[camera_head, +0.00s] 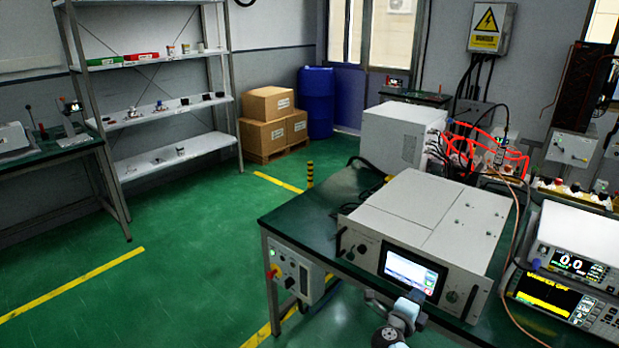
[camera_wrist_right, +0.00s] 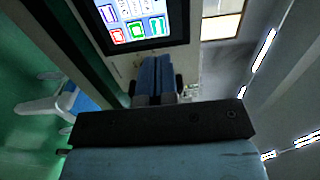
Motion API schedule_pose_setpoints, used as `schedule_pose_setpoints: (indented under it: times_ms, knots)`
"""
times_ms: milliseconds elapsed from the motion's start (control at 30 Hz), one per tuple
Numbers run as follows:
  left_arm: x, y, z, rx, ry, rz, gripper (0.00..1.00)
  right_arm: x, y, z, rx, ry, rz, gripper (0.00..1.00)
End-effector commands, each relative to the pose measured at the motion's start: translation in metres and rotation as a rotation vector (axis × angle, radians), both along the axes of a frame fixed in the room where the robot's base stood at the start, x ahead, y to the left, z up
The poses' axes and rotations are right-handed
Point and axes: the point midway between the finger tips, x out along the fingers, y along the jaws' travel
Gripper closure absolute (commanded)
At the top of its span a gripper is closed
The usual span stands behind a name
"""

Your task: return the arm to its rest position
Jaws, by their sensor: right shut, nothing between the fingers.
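My right gripper (camera_head: 415,296) is at the bottom of the head view, just in front of the lit screen of the generator. In the right wrist view the blue fingers of my right gripper (camera_wrist_right: 155,70) lie side by side, shut and empty. The microwave generator (camera_head: 425,220) is a beige box with a lit touch screen (camera_head: 411,271) on its front. That touch screen, with coloured icons, also shows in the right wrist view (camera_wrist_right: 133,22), beyond the fingertips. I cannot tell the exact gap to the panel. My left gripper is not in view.
The generator stands on a dark green bench (camera_head: 310,215). A control box (camera_head: 294,272) with buttons hangs at the bench's left front. Stacked instruments (camera_head: 565,290) stand at the right, with a cable nearby. A white box (camera_head: 400,135) stands behind. The green floor (camera_head: 190,270) at left is clear.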

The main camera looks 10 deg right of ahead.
Motion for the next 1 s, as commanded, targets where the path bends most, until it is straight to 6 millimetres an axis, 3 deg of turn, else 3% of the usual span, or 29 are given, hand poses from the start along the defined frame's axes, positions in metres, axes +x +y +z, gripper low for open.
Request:
schedule_pose_setpoints:
  times_ms: [167, 267, 400, 500, 600, 700, 800, 1000]
  knots:
    - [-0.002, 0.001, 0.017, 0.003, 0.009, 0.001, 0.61, -0.036, 0.032, 0.020, -0.284, 0.067, 0.253, 1.00]
    - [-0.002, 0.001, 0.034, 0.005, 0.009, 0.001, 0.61, -0.076, 0.074, 0.027, -0.543, 0.171, 0.500, 1.00]
    - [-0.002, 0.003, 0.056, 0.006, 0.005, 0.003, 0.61, -0.152, 0.134, 0.018, -0.896, 0.388, 0.842, 1.00]
    - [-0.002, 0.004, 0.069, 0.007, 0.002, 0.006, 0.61, -0.210, 0.161, 0.004, -1.107, 0.570, 1.040, 1.00]
    - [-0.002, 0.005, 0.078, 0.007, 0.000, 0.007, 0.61, -0.260, 0.172, -0.005, -1.264, 0.734, 1.175, 1.00]
    - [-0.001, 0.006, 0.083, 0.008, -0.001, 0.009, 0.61, -0.294, 0.174, -0.011, -1.363, 0.857, 1.256, 1.00]
    - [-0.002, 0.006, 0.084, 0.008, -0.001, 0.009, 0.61, -0.311, 0.173, -0.014, -1.415, 0.924, 1.291, 1.00]
    - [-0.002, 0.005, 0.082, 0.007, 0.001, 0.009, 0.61, -0.315, 0.173, -0.016, -1.429, 0.944, 1.298, 1.00]
